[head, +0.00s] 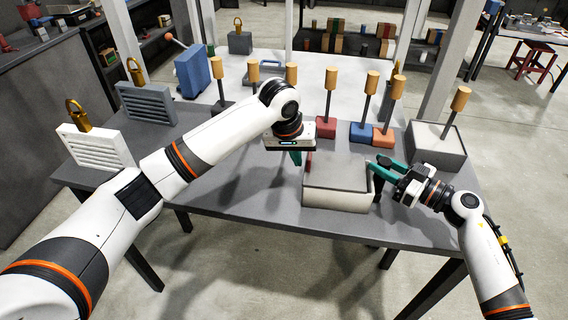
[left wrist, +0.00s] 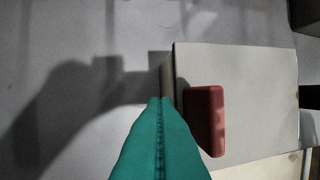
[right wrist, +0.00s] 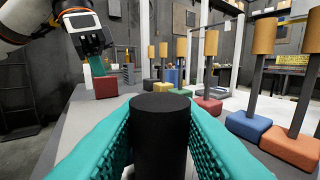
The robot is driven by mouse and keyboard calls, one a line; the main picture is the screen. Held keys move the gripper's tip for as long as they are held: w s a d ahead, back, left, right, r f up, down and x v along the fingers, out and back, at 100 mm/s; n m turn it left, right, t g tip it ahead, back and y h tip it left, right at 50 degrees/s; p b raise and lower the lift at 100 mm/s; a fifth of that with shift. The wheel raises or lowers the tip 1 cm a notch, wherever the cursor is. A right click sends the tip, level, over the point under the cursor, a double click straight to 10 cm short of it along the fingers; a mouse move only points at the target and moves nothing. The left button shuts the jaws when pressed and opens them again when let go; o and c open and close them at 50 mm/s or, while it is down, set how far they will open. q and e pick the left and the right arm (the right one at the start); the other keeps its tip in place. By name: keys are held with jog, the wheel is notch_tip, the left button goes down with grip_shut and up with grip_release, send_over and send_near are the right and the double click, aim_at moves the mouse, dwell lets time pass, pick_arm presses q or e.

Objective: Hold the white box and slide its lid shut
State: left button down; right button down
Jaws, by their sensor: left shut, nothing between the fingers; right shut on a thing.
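The white box (head: 335,199) stands near the table's front edge, with a pale flat lid (left wrist: 250,85) on top. A red block (left wrist: 205,120) sits on the lid near its left edge; it also shows in the right wrist view (right wrist: 105,87). My left gripper (head: 296,159) is shut and empty, pointing down beside the red block at the box's left side, apart from the block in the left wrist view. My right gripper (head: 376,167) is shut on a black cylinder (right wrist: 160,130) at the box's right side. How the cylinder joins the box is hidden.
Several wooden-topped posts on coloured bases stand behind the box, including a blue base (head: 363,132) and an orange base (head: 383,140). A pale block with a post (head: 436,150) stands at the right. Louvred panels (head: 95,148) stand at the left. The front-left table is clear.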

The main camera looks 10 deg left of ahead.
pick_arm(q)
notch_tip(320, 180, up, 7)
pick_arm(e)
jog(key=shift+f, duration=0.1)
dwell(0.5)
jog(key=c, duration=1)
grip_release()
jog(key=v, duration=1.2)
pick_arm(q)
jog(key=shift+d+f, duration=0.1)
pick_arm(e)
jog(key=shift+d, duration=0.1)
